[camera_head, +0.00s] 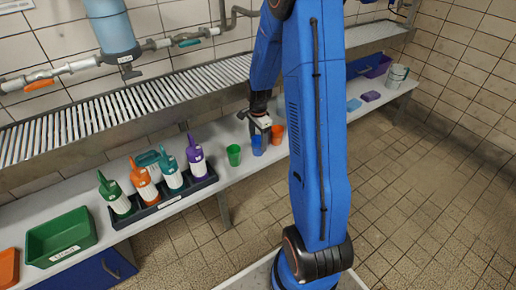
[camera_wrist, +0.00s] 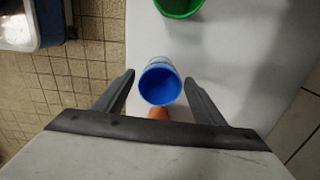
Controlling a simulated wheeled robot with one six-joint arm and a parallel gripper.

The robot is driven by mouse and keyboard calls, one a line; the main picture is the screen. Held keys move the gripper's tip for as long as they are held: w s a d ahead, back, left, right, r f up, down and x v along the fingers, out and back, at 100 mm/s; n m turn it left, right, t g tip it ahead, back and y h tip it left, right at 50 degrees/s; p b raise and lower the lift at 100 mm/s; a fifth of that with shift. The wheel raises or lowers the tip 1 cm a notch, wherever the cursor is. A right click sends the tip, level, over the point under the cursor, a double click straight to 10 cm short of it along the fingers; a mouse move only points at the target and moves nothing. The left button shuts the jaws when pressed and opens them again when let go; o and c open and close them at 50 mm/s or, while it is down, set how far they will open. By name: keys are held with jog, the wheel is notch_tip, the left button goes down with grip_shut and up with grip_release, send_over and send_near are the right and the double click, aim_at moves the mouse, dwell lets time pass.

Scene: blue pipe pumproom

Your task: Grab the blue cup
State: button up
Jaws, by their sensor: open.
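The blue cup (camera_head: 257,146) stands on the white bench between a green cup (camera_head: 233,155) and an orange cup (camera_head: 278,134). In the wrist view the blue cup (camera_wrist: 160,84) is seen from above, between the tips of my two open fingers. My gripper (camera_wrist: 158,88) is open, with a visible gap from each finger to the cup. In the head view my gripper (camera_head: 262,128) is at the blue cup and covers part of it.
The green cup also shows at the top of the wrist view (camera_wrist: 179,6). A black tray (camera_head: 164,211) with several coloured bottles stands to the left, with a green bin (camera_head: 60,238) beyond. A slatted shelf (camera_head: 130,102) runs behind the bench.

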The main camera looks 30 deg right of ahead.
jog(key=c, duration=1.1)
